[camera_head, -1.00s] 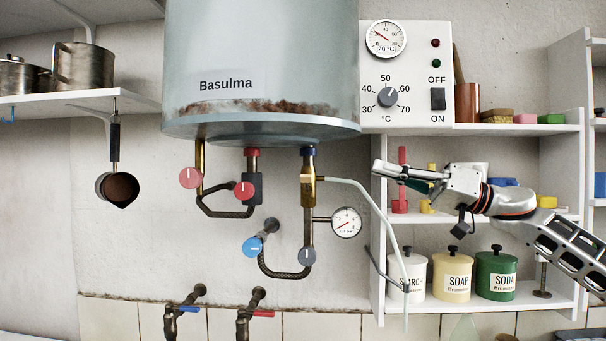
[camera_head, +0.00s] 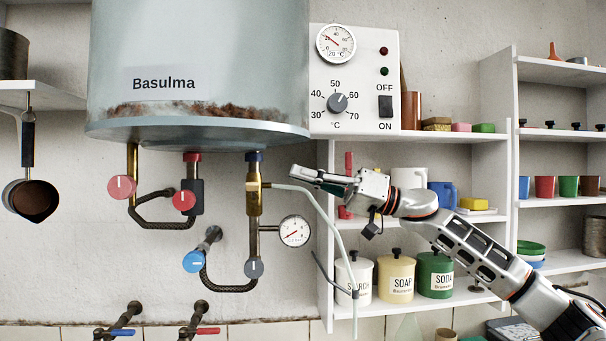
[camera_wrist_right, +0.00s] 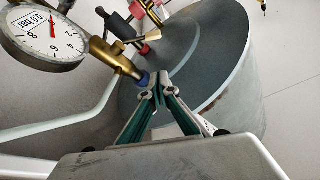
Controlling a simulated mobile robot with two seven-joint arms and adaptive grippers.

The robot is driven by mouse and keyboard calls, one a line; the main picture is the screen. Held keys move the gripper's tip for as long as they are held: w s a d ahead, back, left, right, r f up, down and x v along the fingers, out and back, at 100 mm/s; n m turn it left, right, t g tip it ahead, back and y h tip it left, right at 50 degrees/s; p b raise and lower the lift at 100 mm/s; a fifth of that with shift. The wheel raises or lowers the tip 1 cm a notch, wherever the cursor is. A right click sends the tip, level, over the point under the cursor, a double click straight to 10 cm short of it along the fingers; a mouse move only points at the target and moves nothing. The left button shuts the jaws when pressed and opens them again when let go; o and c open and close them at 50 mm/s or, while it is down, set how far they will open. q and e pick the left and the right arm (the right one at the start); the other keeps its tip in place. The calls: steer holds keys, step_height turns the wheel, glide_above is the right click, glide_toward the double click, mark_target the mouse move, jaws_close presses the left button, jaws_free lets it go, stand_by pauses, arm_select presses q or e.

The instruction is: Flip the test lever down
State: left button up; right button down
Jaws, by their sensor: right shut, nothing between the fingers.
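The brass valve (camera_head: 254,199) hangs under the boiler's blue-collared outlet in the head view, with a small pale lever-like piece (camera_head: 253,186) at its side. I cannot tell the lever's exact tilt. My right gripper (camera_head: 294,173) is shut and empty, pointing left, a little right of the valve and apart from it. It also shows in the right wrist view (camera_wrist_right: 160,88). My left gripper is out of view.
The boiler (camera_head: 200,70) hangs above. A pressure gauge (camera_head: 295,231) and a pale hose (camera_head: 335,235) lie close to the valve and gripper. A control box (camera_head: 355,110) is above the gripper. Shelves with jars (camera_head: 397,280) stand behind my right arm.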

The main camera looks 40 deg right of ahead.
mark_target(253, 192)
steer(key=p+x, duration=0.2)
steer(key=x, duration=0.5)
arm_select(q)
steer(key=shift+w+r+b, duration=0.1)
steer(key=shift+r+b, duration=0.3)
steer(key=shift+b, duration=0.5)
arm_select(e)
steer(key=f, duration=0.1)
steer(key=s+a+f, duration=0.1)
steer(key=f, duration=0.1)
steer(key=shift+s+a+f, duration=0.15)
steer(key=shift+s+f, duration=0.05)
steer(key=shift+f, duration=0.1)
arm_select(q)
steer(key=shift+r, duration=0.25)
